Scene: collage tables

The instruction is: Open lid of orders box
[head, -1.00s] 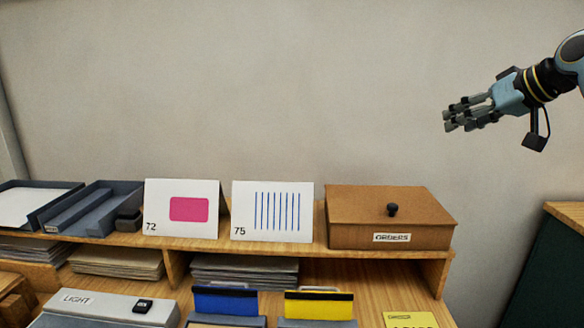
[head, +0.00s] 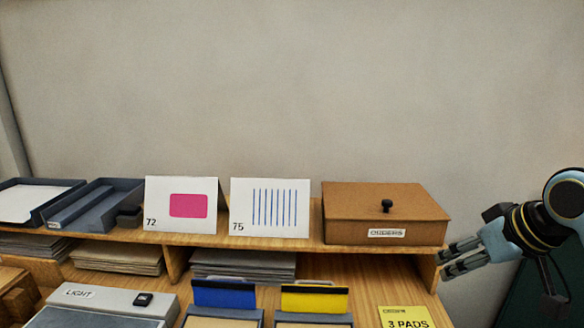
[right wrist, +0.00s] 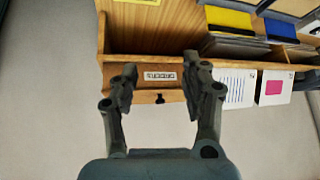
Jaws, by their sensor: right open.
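The orders box (head: 350,232) is a brown box on the right end of the wooden shelf, with a white label reading ORDERS on its front. Its lid (head: 345,196) is shut and has a small black knob (head: 387,205) on top. My right gripper (head: 444,262) is open and empty, just right of the shelf end and lower than the box lid. In the right wrist view the box front (right wrist: 146,76) shows upside down beyond and between the open fingers (right wrist: 157,80), apart from them. My left gripper is not in view.
Two cards, 72 (head: 181,222) and 75 (head: 240,222), stand left of the box. Dark trays (head: 105,215) are at the far left. The wooden shelf (head: 310,250) ends close to my right gripper. A yellow pad (head: 400,313) lies below. The wall above is clear.

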